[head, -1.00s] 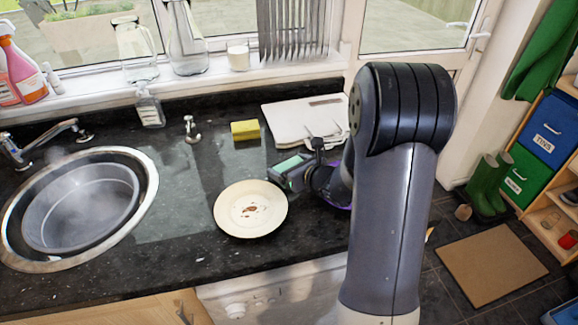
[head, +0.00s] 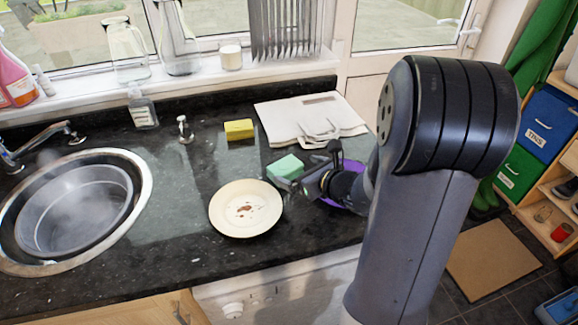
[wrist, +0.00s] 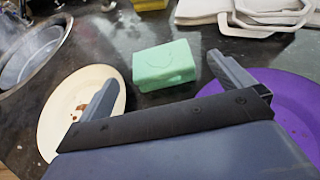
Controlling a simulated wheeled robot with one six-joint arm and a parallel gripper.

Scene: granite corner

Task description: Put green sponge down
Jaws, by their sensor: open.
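The green sponge (head: 286,167) lies on the dark granite counter, just up and right of the cream plate. In the wrist view the green sponge (wrist: 165,65) sits flat beyond my fingertips, apart from them. My gripper (head: 301,181) is open and empty, close behind the sponge on its right side. In the wrist view my gripper (wrist: 158,80) shows its two fingers spread wide with nothing between them.
The cream plate (head: 233,221) with brown stains lies left of my gripper. A purple plate (wrist: 240,105) lies under it on the right. A yellow sponge (head: 239,129) and pale cloth bags (head: 312,121) lie farther back. The sink (head: 140,208) is at left.

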